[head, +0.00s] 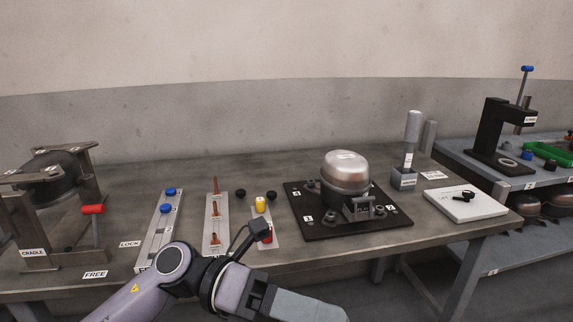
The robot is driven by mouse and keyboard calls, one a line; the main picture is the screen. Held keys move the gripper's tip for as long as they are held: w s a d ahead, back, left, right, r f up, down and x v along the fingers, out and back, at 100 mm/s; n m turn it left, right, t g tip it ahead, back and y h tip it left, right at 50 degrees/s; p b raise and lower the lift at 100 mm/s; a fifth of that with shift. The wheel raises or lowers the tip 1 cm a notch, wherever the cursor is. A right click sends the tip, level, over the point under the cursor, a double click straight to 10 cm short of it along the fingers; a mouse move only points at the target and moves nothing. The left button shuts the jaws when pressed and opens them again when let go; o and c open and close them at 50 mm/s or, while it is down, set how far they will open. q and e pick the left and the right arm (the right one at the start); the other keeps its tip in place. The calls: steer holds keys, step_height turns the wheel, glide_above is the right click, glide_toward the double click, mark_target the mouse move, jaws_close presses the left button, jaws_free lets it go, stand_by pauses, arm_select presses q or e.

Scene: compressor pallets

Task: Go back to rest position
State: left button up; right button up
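One of my arms (190,277) reaches in from the bottom left, in front of the table's front edge. Its forearm is grey-violet and ends in a grey piece at the bottom of the view. The fingertips are not visible, so I cannot see whether that gripper is open or shut. No second arm or gripper shows. The arm covers part of the table's front edge and the lower ends of the labelled strips.
A grey table (290,170) holds a cradle (60,220) with a red handle, a strip with blue knobs (168,210), a silver compressor (345,172) on a black plate (295,192), and a white board (466,205). A side bench (455,158) carries a black press (490,130).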

arm_select(q)
steer(key=w+a+n+t+h+p, duration=0.1)
steer(key=w+a+n+t+h, duration=0.15)
steer(key=n+t, duration=0.5)
steer(key=w+a+n+t+h, duration=0.1)
steer(key=w+n+t+h, duration=0.3)
steer(key=n+t, duration=0.3)
steer(key=w+a+f+n+t+y+p, duration=0.25)
steer(key=a+f+n+t+y, duration=0.8)
steer(key=n, duration=0.95)
steer(key=s+a+f+n+g+y, duration=0.2)
steer(key=s+a+f+n+y, duration=0.1)
steer(key=f, duration=0.4)
steer(key=s+a+f+n+g+y, duration=0.3)
steer(key=s+f+n+y, duration=0.1)
steer(key=s+f, duration=0.2)
steer(key=s+a+f+n+g+y, duration=0.2)
steer(key=s+a+f+n+y, duration=0.1)
steer(key=f, duration=0.5)
steer(key=shift+s+a+f+y, duration=0.3)
steer(key=shift+s+a+f, duration=0.15)
steer(key=shift+s, duration=0.35)
